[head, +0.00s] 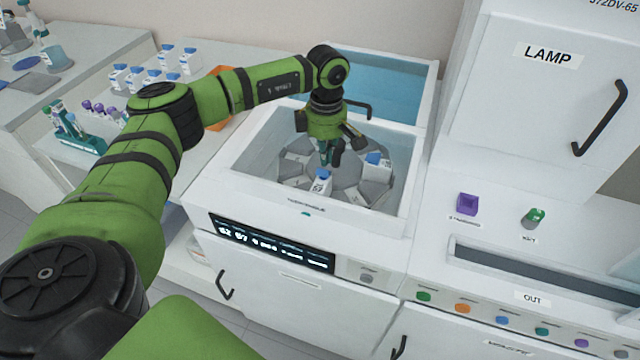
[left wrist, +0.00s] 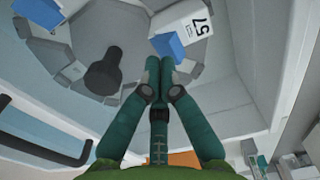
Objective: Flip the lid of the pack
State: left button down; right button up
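A white pack (head: 319,185) with a blue lid sits in the round grey rotor (head: 350,172) inside the open white machine. It also shows in the left wrist view as a pack (left wrist: 194,28) with a black number and a blue flap (left wrist: 168,46). A second white pack (head: 376,168) with a blue lid sits at the rotor's right side. My left gripper (head: 328,160) points down into the chamber. Its green fingers (left wrist: 160,66) are closed together, tips right by the blue flap; I cannot tell whether they touch. My right gripper is not in view.
The chamber rim (head: 290,195) surrounds the rotor, and its raised blue-tinted cover (head: 385,85) stands behind. More blue-lidded packs (head: 155,77) and a tube rack (head: 68,125) stand on the left bench. A cabinet marked LAMP (head: 550,90) stands at right.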

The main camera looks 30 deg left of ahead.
pick_arm(q)
jog(key=shift+f, duration=0.1)
jog(key=shift+s+f, duration=0.25)
dwell(0.3)
jog(key=shift+f, duration=0.1)
jog(key=shift+f+b, duration=0.5)
jog(key=shift+b, duration=0.15)
jog(key=shift+r+p, duration=2.4)
jog(key=shift+r, duration=1.25)
jog(key=shift+f, duration=0.1)
